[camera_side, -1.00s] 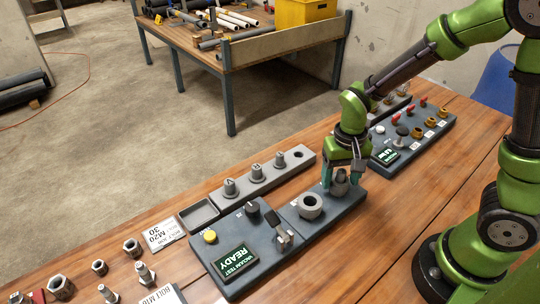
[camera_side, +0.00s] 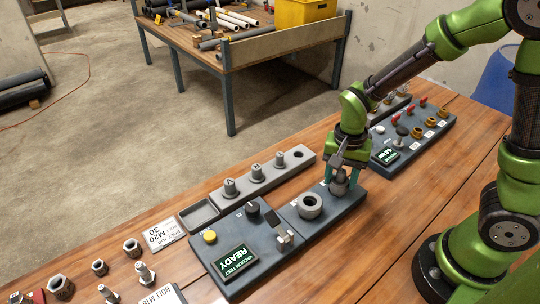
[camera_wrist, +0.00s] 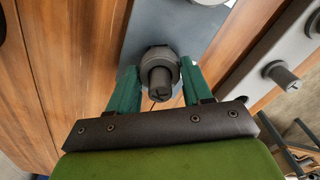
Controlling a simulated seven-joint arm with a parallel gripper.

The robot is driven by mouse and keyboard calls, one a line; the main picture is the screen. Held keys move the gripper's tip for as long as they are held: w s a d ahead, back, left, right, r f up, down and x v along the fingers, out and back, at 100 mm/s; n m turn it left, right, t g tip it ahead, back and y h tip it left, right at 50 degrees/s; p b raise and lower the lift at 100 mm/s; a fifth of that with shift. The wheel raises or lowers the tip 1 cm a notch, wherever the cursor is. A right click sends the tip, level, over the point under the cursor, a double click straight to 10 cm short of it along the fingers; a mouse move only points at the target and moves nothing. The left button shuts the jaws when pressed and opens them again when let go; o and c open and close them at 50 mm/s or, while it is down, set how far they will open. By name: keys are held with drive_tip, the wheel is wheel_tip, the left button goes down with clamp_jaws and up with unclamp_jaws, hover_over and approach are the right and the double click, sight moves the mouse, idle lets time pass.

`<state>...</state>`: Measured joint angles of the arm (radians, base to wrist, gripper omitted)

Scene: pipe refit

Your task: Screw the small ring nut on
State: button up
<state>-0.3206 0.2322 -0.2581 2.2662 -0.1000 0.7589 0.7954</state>
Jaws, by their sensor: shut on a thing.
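The small ring nut (camera_side: 339,189) is grey and sits around a short upright fitting at the right end of the dark grey plate (camera_side: 296,218). My gripper (camera_side: 340,180) points down over it, with its teal fingers on either side, shut on the nut. A larger grey ring (camera_side: 310,205) sits on the same plate, left of my gripper.
A vacuum test panel (camera_side: 222,232) with a READY screen (camera_side: 235,262) adjoins the plate. Behind stands a grey rack (camera_side: 300,155) with three plugs and one empty hole, beside a small tray (camera_side: 199,215). Nuts and bolts lie lower left; a valve panel (camera_side: 435,125) stands at right.

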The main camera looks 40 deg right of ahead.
drive_tip(key=shift+m, duration=0.3)
drive_tip(key=m, duration=0.5)
drive_tip(key=shift+m, duration=0.5)
drive_tip(key=m, duration=0.2)
drive_tip(key=shift+m, duration=0.3)
drive_tip(key=shift+c, duration=0.5)
drive_tip(key=m, duration=0.3)
clamp_jaws()
drive_tip(key=shift+m, duration=0.4)
